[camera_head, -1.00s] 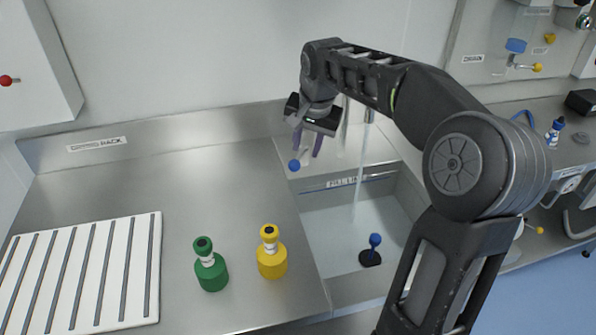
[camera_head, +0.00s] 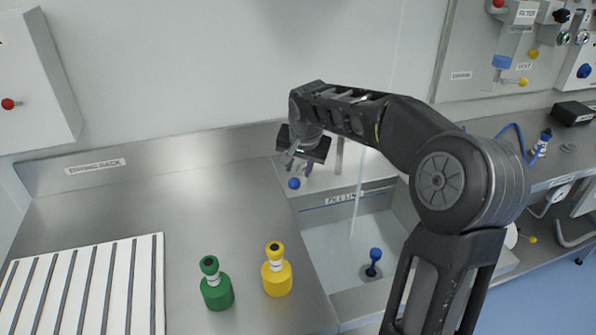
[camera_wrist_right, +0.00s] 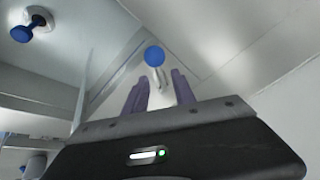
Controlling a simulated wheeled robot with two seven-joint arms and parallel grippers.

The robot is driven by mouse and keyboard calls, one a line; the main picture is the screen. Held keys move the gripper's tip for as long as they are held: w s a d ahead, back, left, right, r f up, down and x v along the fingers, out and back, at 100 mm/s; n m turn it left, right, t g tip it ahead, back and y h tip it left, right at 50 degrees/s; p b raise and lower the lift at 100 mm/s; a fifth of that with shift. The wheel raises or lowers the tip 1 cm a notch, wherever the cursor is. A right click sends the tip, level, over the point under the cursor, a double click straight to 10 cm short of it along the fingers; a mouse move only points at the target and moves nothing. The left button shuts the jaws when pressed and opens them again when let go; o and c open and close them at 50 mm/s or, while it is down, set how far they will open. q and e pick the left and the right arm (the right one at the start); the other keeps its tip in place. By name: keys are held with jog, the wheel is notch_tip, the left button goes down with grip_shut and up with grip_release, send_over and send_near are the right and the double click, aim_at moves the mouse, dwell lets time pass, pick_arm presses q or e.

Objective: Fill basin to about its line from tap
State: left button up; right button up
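The basin (camera_head: 335,295) is sunk in the steel counter, with a fill line label (camera_head: 344,198) on its back wall. A thin water stream (camera_head: 358,195) falls from the tap into it. The water level is hard to tell. A blue-knobbed plug (camera_head: 375,256) stands upright at the basin floor; a similar blue knob (camera_wrist_right: 20,33) shows in the right wrist view. My right gripper (camera_head: 302,172) is above the basin's back left corner, beside a blue ball lever (camera_head: 294,183). In the right wrist view its fingers (camera_wrist_right: 160,84) are apart, with the ball (camera_wrist_right: 154,56) just beyond the tips. My left gripper is out of view.
A green bottle (camera_head: 217,292) and a yellow bottle (camera_head: 277,279) stand left of the basin. A white slatted rack (camera_head: 150,290) lies at the far left. A wall panel with valves and a blue hose (camera_head: 515,128) are at the right.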

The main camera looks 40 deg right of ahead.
aim_at(298, 175)
jog(key=shift+x, duration=1.7)
jog(key=shift+c, duration=0.3)
grip_shut()
